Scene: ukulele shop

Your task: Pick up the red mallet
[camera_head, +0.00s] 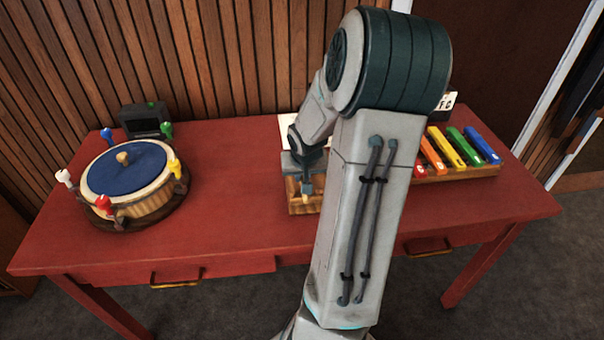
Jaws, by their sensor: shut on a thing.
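I cannot make out a red mallet for certain. A red-headed peg (103,204) stands at the front rim of the round drum (150,205) on the left of the table; I cannot tell whether it is a mallet. My gripper (306,186) is far to its right, pointing down over a wooden tray or frame (298,206) at the middle of the table.
The red table (230,225) has clear room between drum and gripper. A dark box (145,120) stands behind the drum. Coloured bars (455,147) lie in a wooden frame on the right, with a small card (446,102) behind. A slatted wall (235,60) closes the back.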

